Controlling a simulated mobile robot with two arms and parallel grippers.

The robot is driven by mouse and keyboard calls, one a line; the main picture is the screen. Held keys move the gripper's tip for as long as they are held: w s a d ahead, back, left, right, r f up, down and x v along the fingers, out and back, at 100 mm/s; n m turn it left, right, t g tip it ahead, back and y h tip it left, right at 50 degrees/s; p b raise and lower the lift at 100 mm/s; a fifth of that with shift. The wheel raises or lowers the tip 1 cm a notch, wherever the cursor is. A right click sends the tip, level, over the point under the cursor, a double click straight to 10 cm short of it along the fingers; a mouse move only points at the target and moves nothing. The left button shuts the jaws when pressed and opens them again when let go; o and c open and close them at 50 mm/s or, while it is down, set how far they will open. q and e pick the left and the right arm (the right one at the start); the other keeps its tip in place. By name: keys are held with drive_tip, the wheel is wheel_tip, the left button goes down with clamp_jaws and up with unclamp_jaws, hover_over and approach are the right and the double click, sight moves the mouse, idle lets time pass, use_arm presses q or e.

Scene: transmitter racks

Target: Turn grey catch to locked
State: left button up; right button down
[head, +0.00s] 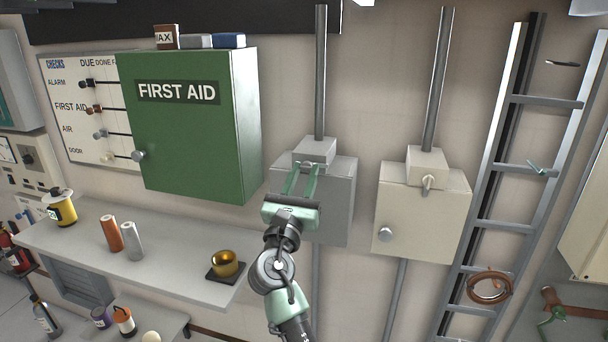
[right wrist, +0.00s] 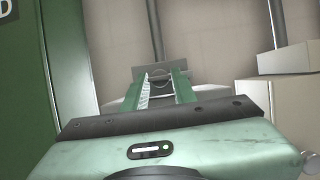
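The grey box (head: 335,215) hangs on the wall with a smaller grey block (head: 316,149) on its top and a conduit rising from it. The grey catch (head: 307,164) is at the front of that block, mostly hidden by my right gripper. My right gripper (head: 301,170) is in front of it, its two green fingers apart and pointing at the catch. In the right wrist view the rounded catch (right wrist: 160,77) shows between and just beyond the fingertips (right wrist: 160,74); I cannot tell whether they touch it. My left gripper is not in view.
A green first aid cabinet (head: 190,130) stands out from the wall at left. A cream box (head: 425,220) with its own catch (head: 428,184) is at right, beside a ladder (head: 505,170). A shelf (head: 170,268) holding a brass cup (head: 225,263) is below left.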

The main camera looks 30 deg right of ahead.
drive_tip(key=shift+f+m+b, duration=0.2)
drive_tip(key=shift+m+b, duration=0.4)
drive_tip(key=shift+b, duration=0.05)
drive_tip(key=m+g+h+b, duration=0.1)
drive_tip(key=m+g+b, duration=0.1)
drive_tip(key=m+b, duration=0.1)
drive_tip(key=m+g+h+b, duration=0.1)
drive_tip(key=m+g+b, duration=0.1)
drive_tip(key=m, duration=0.3)
drive_tip(key=shift+w+a+b, duration=0.2)
drive_tip(key=shift+b, duration=0.55)
drive_tip(key=m+g+b, duration=0.1)
drive_tip(key=m, duration=0.1)
drive_tip(key=shift+r+m, duration=0.1)
drive_tip(key=shift+m, duration=0.2)
drive_tip(key=shift+w+a+r+m+g+b, duration=0.1)
drive_tip(key=shift+m+g+b, duration=0.55)
drive_tip(key=shift+m, duration=0.55)
drive_tip(key=m+g+b, duration=0.1)
drive_tip(key=m, duration=0.2)
drive_tip(key=shift+r+y, duration=0.15)
drive_tip(key=shift+y, duration=0.15)
drive_tip(key=m+g, duration=0.1)
drive_tip(key=m, duration=0.1)
drive_tip(key=shift+r+m+y, duration=0.15)
drive_tip(key=shift+m+y, duration=0.15)
drive_tip(key=shift+m, duration=0.1)
drive_tip(key=shift+w+m+g+y, duration=0.1)
drive_tip(key=shift+m+g+y, duration=0.25)
drive_tip(key=shift+m, duration=0.85)
